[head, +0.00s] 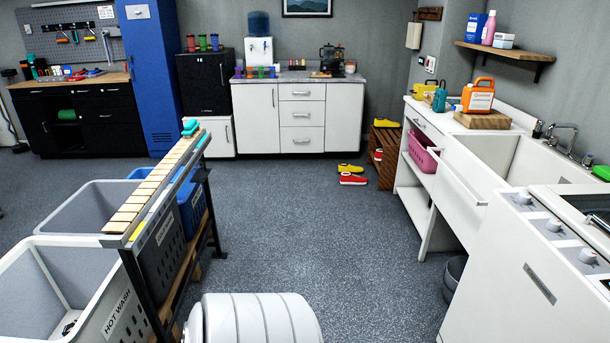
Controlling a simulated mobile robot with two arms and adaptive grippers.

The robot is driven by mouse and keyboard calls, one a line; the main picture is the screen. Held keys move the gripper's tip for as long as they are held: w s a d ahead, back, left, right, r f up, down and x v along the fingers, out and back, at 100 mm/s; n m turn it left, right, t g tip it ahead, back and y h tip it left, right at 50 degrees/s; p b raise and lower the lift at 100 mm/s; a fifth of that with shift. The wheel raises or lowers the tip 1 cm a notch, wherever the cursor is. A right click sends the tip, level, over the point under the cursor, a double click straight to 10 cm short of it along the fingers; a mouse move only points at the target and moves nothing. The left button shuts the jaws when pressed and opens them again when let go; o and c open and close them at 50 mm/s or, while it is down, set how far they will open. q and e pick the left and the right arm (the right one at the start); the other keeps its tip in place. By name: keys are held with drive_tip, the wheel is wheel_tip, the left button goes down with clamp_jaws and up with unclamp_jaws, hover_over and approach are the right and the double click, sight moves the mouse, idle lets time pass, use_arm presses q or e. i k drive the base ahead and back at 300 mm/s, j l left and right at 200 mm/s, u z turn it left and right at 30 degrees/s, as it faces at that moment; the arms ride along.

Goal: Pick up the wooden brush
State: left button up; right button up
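I cannot make out a wooden brush for certain in the head view. Small items stand by the sink, including a dark one (538,128) at its back left corner, too small to identify. A green object (602,172) lies at the right edge near the washer top and is partly cut off. Teal objects (190,127) sit at the far end of the slatted wooden top of the laundry cart (146,199). Neither of my grippers is in view.
White sink counter (482,129) and a white machine (520,270) line the right side. An orange jug (478,96) stands on a wooden block. Laundry bins (55,285) stand at left. Shoes (352,179) lie on the floor ahead. The grey floor (320,240) between is open.

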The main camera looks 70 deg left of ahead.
sight(427, 102)
drive_tip(key=u, duration=2.1)
